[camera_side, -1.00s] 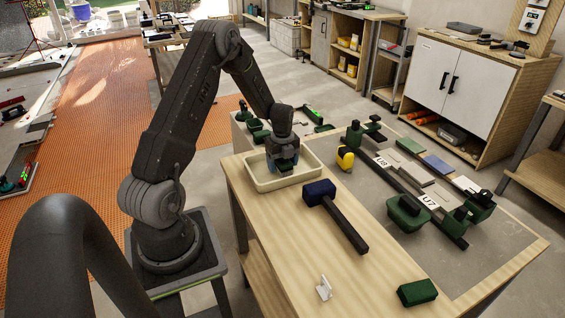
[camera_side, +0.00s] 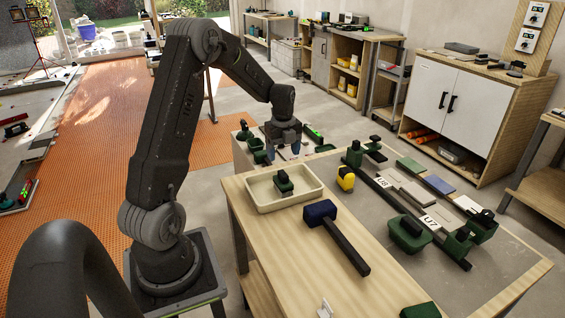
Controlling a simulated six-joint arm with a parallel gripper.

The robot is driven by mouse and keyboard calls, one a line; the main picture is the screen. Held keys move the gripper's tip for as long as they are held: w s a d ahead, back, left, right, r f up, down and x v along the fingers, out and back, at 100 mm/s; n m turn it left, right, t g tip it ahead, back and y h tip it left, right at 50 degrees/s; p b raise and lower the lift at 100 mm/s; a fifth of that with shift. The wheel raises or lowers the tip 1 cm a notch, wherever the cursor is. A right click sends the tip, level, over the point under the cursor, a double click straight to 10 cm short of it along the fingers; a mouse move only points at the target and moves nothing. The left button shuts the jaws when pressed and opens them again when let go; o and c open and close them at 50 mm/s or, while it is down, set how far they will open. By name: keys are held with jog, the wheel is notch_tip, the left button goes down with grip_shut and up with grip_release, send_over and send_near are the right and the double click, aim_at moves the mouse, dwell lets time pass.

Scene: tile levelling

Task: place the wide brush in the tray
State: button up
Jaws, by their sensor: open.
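My gripper (camera_side: 283,153) is open and empty. It hangs above and behind the brush, apart from it, near the tray's far edge.
A mallet with a blue head (camera_side: 319,212) lies right of the tray. A yellow-and-black tool (camera_side: 346,178) stands beyond it. Grey tiles (camera_side: 405,190), labels and green clamps fill the right side. A green block (camera_side: 420,311) lies at the near edge.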

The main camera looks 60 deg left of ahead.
jog(key=d+r+n+t, duration=0.1)
jog(key=d+r+n, duration=0.3)
jog(key=d+r, duration=0.55)
jog(key=s+d+r+n+t, duration=0.2)
jog(key=s+d+r+n, duration=0.1)
jog(key=s+d+n, duration=0.4)
jog(key=s+d+r+n+t, duration=0.2)
jog(key=s+d+n, duration=0.5)
jog(key=d, duration=0.6)
jog(key=s+r, duration=0.1)
jog(key=s, duration=0.1)
jog(key=shift+s+d+r+t, duration=0.2)
jog(key=shift+s+r+t, duration=0.1)
jog(key=shift+s+r, duration=0.05)
